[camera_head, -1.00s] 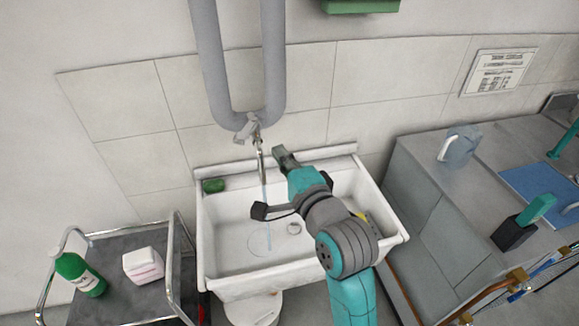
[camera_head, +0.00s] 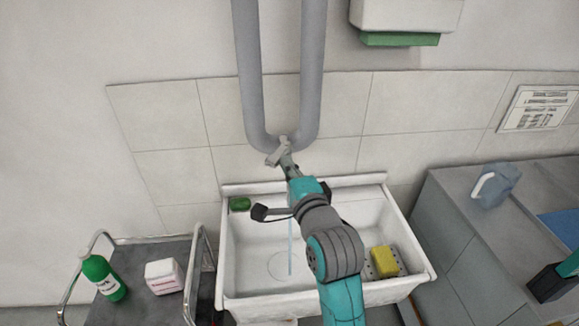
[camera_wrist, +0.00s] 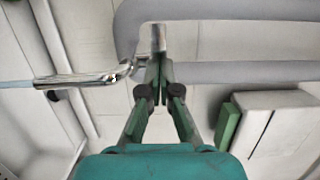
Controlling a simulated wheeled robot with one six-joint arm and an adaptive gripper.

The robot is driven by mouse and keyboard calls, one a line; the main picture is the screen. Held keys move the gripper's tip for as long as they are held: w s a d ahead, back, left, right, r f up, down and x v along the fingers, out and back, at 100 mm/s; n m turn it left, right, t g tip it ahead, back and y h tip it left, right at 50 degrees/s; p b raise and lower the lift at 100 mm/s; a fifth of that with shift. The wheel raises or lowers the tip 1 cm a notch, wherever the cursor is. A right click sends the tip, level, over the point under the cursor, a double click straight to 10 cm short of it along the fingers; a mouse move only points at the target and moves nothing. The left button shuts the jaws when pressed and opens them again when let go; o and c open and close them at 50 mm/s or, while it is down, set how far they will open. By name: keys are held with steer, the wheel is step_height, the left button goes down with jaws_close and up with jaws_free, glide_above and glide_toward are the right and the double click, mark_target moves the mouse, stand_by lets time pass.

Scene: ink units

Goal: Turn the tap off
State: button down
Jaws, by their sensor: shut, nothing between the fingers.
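The chrome tap sits on the wall above the white sink (camera_head: 240,265), at the bottom of the grey pipe loop; its lever (camera_head: 277,152) shows in the head view. A thin stream of water (camera_head: 290,248) falls from it into the basin. My gripper (camera_head: 287,160) is right at the tap and covers much of it. In the wrist view the fingers (camera_wrist: 158,66) are shut and empty. Their tips are close to the upright chrome lever (camera_wrist: 158,38); I cannot tell if they touch. The spout (camera_wrist: 85,78) reaches to the left.
The grey pipe (camera_head: 248,75) stands close behind my gripper. A yellow sponge (camera_head: 384,260) and a green soap (camera_head: 240,204) lie on the sink. A trolley with a green bottle (camera_head: 104,277) is left; a counter with a jug (camera_head: 495,185) is right. A dispenser (camera_head: 405,15) hangs above.

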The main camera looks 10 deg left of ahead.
mark_target(267, 164)
steer(key=shift+a, duration=0.15)
steer(key=shift+a+m+t+h, duration=0.5)
steer(key=shift+m+h, duration=0.25)
steer(key=shift+h, duration=0.35)
steer(key=shift+a+m+t+h, duration=0.4)
steer(key=shift+a+m+h, duration=0.25)
steer(key=shift+h, duration=0.45)
steer(key=shift+w+a, duration=0.15)
steer(key=shift+a, duration=0.9)
steer(key=m+h, duration=0.1)
steer(key=a+m+h, duration=0.1)
steer(key=h, duration=0.1)
steer(key=w+m+h, duration=0.1)
steer(key=shift+a+h, duration=0.3)
